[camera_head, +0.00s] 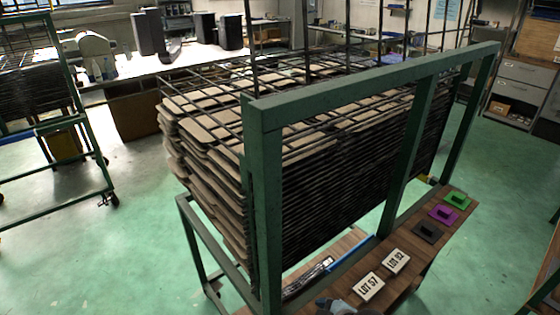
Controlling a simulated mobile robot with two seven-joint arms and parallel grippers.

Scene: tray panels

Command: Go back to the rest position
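Neither of my grippers can be made out in the head view. A green metal rack (262,190) fills the middle. It holds a tall stack of brown tray panels (205,130) on dark wire shelves. A wooden ledge (405,285) runs along its near side. On the ledge lie two white cards, LOT 57 (369,286) and LOT 82 (396,262). Further along sit a black piece (430,232), a purple piece (443,214) and a green piece (457,200). A grey-blue object (335,306) is cut off at the bottom edge; I cannot tell what it is.
A second green rack cart (60,190) stands at the left. A white workbench (185,58) with dark boxes is at the back. Grey drawers (520,85) stand at the back right. The green floor (130,235) is clear between the cart and the rack.

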